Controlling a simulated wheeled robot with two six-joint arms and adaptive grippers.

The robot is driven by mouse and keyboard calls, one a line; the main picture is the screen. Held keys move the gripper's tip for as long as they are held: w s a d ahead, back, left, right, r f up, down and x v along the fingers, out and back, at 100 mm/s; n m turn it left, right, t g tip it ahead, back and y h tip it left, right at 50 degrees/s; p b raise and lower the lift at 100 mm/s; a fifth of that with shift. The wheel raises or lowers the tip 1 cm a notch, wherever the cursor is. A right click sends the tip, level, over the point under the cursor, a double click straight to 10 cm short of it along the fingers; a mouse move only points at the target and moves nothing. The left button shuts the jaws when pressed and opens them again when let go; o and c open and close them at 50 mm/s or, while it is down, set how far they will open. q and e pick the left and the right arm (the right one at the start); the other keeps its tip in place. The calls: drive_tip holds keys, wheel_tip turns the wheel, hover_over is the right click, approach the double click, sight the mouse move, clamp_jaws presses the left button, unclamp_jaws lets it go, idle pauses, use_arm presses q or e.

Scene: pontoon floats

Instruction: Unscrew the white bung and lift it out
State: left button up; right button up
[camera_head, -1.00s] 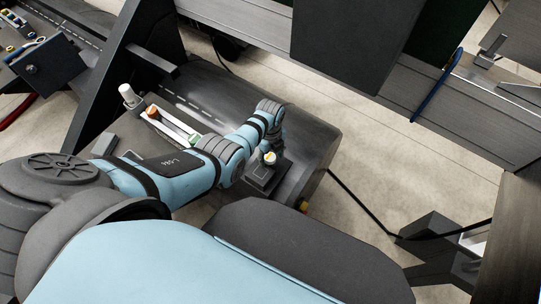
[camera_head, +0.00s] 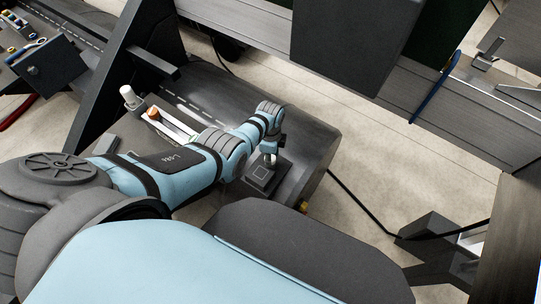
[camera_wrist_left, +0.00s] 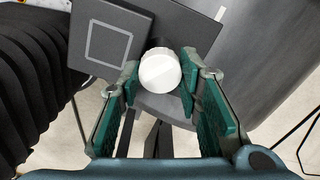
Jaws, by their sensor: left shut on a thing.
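The white bung (camera_wrist_left: 160,69) shows as a round white top between the two green-padded fingers of my left gripper (camera_wrist_left: 159,84) in the left wrist view. The gripper is shut on it. In the head view my left gripper (camera_head: 269,157) points down at the dark block (camera_head: 262,176) on the rounded grey float (camera_head: 318,140). The bung is largely hidden by the fingers there. The block's flat top with a pale square outline (camera_wrist_left: 108,42) lies beside the bung in the wrist view. I cannot tell whether the bung is clear of its seat. My right gripper is not in view.
A long tray (camera_head: 172,122) with an orange-capped item lies left of my left forearm. A white cylinder (camera_head: 129,95) stands behind it. A dark upright frame (camera_head: 118,75) rises at left. A yellow part (camera_head: 303,207) sits near the float's front edge.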

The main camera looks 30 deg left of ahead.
use_arm(q)
drive_tip(key=shift+n, duration=0.8)
drive_tip(key=n, duration=0.7)
drive_tip(key=shift+r, duration=0.1)
drive_tip(key=n, duration=0.5)
drive_tip(key=shift+n, duration=0.4)
drive_tip(key=n, duration=0.5)
drive_tip(key=shift+n+p, duration=0.3)
drive_tip(key=n, duration=0.5)
drive_tip(key=shift+n, duration=0.3)
drive_tip(key=o, duration=1)
